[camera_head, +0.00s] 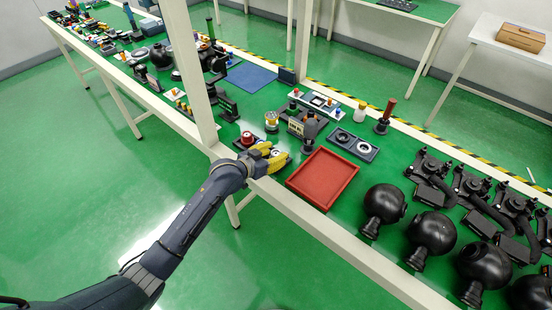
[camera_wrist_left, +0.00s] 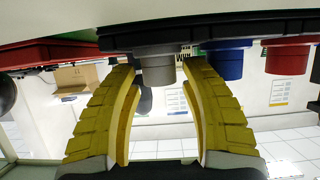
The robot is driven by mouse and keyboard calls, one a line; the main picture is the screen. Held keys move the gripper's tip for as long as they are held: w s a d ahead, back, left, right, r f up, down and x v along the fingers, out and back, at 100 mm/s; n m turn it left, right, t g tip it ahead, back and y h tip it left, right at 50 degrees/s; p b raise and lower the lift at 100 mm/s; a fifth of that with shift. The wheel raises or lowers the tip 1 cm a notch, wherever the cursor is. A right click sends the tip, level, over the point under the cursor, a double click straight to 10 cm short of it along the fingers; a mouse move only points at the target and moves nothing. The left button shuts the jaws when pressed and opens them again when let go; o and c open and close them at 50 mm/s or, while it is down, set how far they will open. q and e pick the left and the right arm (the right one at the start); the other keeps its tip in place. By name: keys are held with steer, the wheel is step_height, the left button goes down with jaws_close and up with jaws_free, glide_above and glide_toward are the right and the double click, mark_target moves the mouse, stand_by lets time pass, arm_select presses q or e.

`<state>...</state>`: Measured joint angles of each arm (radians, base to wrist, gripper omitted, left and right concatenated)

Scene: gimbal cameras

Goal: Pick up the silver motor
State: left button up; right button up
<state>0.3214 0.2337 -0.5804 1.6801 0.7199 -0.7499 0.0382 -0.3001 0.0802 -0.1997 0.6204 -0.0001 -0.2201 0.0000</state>
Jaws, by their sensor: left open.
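The silver motor (camera_wrist_left: 156,70) is a short grey cylinder on a dark holder (camera_wrist_left: 130,38), in a row with a blue motor (camera_wrist_left: 226,62) and a red motor (camera_wrist_left: 288,57). My left gripper (camera_wrist_left: 160,82) is open, with its yellow fingers on either side of the silver motor; I cannot tell whether they touch it. In the head view the left gripper (camera_head: 272,159) is at the table's near edge, over the holder, and hides most of it. The red motor (camera_head: 247,137) shows just behind the fingers. My right gripper is not in view.
A red tray (camera_head: 345,198) lies right of the gripper. Black spheres (camera_head: 384,203) stand further right. A grey two-hole plate (camera_head: 353,144) and a box-shaped device (camera_head: 302,122) sit behind. A white post (camera_head: 190,70) rises left of the gripper.

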arm_select(q)
steer(key=shift+w+d+f, duration=0.15)
steer(key=shift+w+d, duration=0.05)
steer(key=shift+w, duration=0.05)
steer(key=shift+c, duration=0.2)
jaws_close()
